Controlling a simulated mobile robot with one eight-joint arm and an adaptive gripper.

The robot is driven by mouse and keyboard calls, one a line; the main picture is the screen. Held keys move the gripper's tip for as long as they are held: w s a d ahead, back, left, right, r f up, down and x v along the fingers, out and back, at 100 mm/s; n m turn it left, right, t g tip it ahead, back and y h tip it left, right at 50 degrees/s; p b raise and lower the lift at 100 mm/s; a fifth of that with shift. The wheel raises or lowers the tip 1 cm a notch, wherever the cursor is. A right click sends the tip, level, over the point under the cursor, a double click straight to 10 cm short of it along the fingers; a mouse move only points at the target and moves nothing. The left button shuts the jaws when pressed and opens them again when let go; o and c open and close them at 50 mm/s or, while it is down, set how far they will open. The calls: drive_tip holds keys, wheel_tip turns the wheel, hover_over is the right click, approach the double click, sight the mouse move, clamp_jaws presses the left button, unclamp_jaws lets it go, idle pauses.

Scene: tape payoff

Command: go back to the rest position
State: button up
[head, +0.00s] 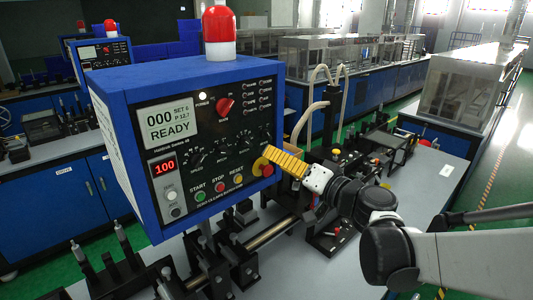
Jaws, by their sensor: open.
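My gripper (272,158) is at the end of my arm, right of centre in the head view. Its ribbed yellow fingers point left, toward the front panel of the blue control box (120,95). The fingers are open, seen nearly edge-on, and nothing shows between them. The tips appear close to the red stop button (267,171) on its yellow base at the panel's lower right. I cannot tell whether they touch it. The screen (170,124) reads 000 and READY, and a red display (165,166) reads 100.
A red beacon (219,28) stands on the box. Below it are a rail (262,237) and small fixtures on the grey bench (310,268). A black post (331,115) with pale hoses rises behind my gripper. Clear-covered machines (470,85) stand at the back right.

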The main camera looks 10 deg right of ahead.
drive_tip(key=s+a+f+n+g+h+b, duration=0.25)
drive_tip(key=s+f+g+b, duration=0.3)
drive_tip(key=s+f, duration=0.7)
drive_tip(key=s+d+f+g+h+b, duration=0.2)
drive_tip(key=s+d+f+h+b, duration=0.2)
drive_tip(key=s+d+f+h, duration=0.3)
drive_tip(key=s+d+f, duration=0.3)
drive_tip(key=shift+s+f, duration=0.25)
drive_tip(key=shift+s, duration=0.1)
drive_tip(key=shift+h, duration=0.25)
